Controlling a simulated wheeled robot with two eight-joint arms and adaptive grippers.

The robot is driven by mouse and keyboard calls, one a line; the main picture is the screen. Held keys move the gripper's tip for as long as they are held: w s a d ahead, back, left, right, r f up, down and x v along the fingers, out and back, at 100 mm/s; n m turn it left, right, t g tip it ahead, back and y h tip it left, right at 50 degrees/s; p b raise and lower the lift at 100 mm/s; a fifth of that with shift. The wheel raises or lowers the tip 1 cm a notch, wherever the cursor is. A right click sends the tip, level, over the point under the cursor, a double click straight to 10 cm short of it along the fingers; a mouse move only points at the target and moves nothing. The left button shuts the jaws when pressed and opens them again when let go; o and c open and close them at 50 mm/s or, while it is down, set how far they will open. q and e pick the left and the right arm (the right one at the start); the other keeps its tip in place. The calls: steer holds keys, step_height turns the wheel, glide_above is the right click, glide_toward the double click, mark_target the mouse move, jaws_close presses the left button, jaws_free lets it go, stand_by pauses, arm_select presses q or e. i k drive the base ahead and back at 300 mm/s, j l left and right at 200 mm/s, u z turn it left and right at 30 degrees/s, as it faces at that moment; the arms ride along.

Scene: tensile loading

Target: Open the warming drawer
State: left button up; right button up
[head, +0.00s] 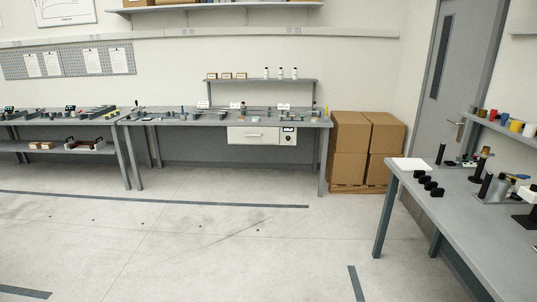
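A white drawer front (253,135) with a light horizontal handle hangs under the grey workbench (310,122) across the room. It looks closed. Neither of my grippers shows in the head view.
Open floor (200,240) with dark tape lines lies before the bench. Stacked cardboard boxes (350,135) stand on a pallet right of it. Another table (460,215) with several tools is at the right, near a grey door (455,75). A second bench (62,151) stands at the left.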

mark_target(237, 134)
steer(key=i, duration=1.2)
steer(key=i+l+u, duration=0.1)
steer(key=i, duration=1.15)
steer(key=i+j+u, duration=0.25)
steer(key=i, duration=0.6)
steer(key=i+u, duration=0.25)
steer(key=i, duration=0.6)
steer(key=i+l+u, duration=0.2)
steer(key=i, duration=0.6)
steer(key=i+j+z, duration=0.15)
steer(key=i, duration=0.55)
steer(key=i+j+z, duration=0.15)
steer(key=i, duration=0.55)
